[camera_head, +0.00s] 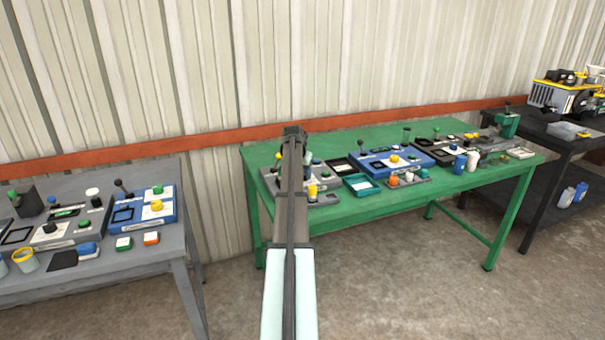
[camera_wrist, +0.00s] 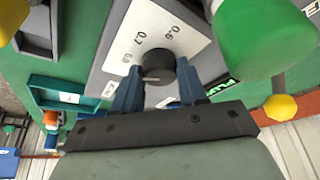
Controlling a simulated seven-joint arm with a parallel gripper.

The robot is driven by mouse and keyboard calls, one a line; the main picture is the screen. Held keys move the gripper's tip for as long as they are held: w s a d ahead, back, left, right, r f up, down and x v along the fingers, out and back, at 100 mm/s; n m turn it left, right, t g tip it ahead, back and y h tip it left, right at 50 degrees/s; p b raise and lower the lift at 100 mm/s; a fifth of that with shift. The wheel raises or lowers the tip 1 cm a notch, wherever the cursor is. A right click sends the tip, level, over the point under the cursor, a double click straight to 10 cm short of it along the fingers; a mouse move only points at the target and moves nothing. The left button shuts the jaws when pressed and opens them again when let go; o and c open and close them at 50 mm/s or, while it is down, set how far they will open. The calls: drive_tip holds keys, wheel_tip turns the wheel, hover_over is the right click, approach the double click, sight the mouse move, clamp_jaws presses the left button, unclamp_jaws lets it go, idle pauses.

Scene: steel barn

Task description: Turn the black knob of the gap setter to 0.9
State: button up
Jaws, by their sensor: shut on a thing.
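The black knob (camera_wrist: 158,62) of the gap setter is in the middle of the wrist view, on a white scale plate (camera_wrist: 157,22). Readable marks on the plate are 0.6, 0.7 and what looks like 0.8; other marks are hidden. My gripper (camera_wrist: 160,77) has its two blue fingers on either side of the knob and is shut on it. The knob's pointer cannot be made out clearly. In the head view, my arm covers the gripper and the knob. A grey panel (camera_head: 325,199) shows partly behind the arm on the green table.
A large green knob (camera_wrist: 250,40) stands close to the right finger in the wrist view. A teal tray (camera_head: 361,186) and a blue panel (camera_head: 370,165) lie on the green table (camera_head: 385,210). A grey table (camera_head: 150,250) with other panels stands at left.

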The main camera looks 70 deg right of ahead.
drive_tip(key=shift+c, duration=0.6)
drive_tip(key=shift+n, duration=0.3)
drive_tip(key=n, duration=0.2)
drive_tip(key=n+t, duration=0.1)
drive_tip(key=shift+s+n+t, duration=0.15)
drive_tip(key=shift+n+t, duration=0.15)
drive_tip(key=shift+n, duration=0.1)
drive_tip(key=n+t, duration=0.1)
drive_tip(key=n, duration=0.1)
drive_tip(key=n+y, duration=0.1)
drive_tip(key=n, duration=0.2)
drive_tip(key=shift+s+d+t+y, duration=0.1)
drive_tip(key=shift+d+t+y, duration=0.05)
drive_tip(key=shift+t+y, duration=0.2)
drive_tip(key=shift+n, duration=0.4)
drive_tip(key=o, duration=1.1)
drive_tip(key=shift+c, duration=0.2)
